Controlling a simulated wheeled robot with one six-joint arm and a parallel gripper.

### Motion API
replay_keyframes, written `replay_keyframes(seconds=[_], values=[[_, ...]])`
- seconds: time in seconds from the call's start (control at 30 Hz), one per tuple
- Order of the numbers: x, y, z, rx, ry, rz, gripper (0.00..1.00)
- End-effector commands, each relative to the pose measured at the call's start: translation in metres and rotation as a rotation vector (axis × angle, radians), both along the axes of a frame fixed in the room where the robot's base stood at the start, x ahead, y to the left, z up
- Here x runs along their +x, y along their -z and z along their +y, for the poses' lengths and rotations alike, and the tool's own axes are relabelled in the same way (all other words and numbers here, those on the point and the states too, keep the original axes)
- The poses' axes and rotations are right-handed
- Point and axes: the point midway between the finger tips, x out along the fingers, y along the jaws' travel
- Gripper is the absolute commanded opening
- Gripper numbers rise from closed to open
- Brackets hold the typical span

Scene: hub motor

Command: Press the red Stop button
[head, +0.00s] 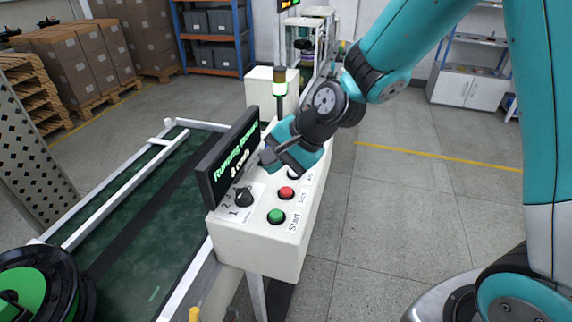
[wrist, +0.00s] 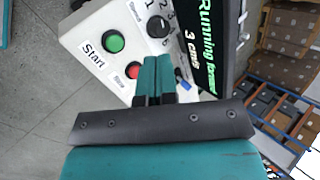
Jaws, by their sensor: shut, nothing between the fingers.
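The red Stop button (head: 286,193) sits on the sloped top of a white control box (head: 250,238), between the green Start button (head: 276,217) and a black knob partly covered by my gripper. In the wrist view the red button (wrist: 133,71) shows just left of my fingers, its right side close to them. My gripper (head: 264,158) is shut and empty, above the far part of the box and close to the display. In the wrist view its fingertips (wrist: 157,62) are together. I see no contact with the red button.
A display (head: 230,160) reading "Running forward" stands upright along the box's left edge. A black selector knob (head: 243,197) is beside it. A green-lit signal post (head: 280,92) stands behind. A conveyor (head: 140,215) lies left; the floor to the right is open.

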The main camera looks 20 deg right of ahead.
Motion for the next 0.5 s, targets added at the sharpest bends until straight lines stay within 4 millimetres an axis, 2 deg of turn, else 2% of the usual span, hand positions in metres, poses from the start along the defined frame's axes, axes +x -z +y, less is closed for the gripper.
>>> replay_keyframes(seconds=[0.03, 0.1, 0.2, 0.33, 0.5], values=[[0.020, -0.007, -0.008, 0.056, 0.143, 0.047, 0.00], [0.043, 0.004, -0.019, 0.141, 0.335, 0.092, 0.00], [0.065, 0.019, -0.034, 0.246, 0.550, 0.140, 0.00], [0.080, 0.034, -0.047, 0.336, 0.720, 0.173, 0.00], [0.085, 0.042, -0.053, 0.376, 0.788, 0.184, 0.00]])
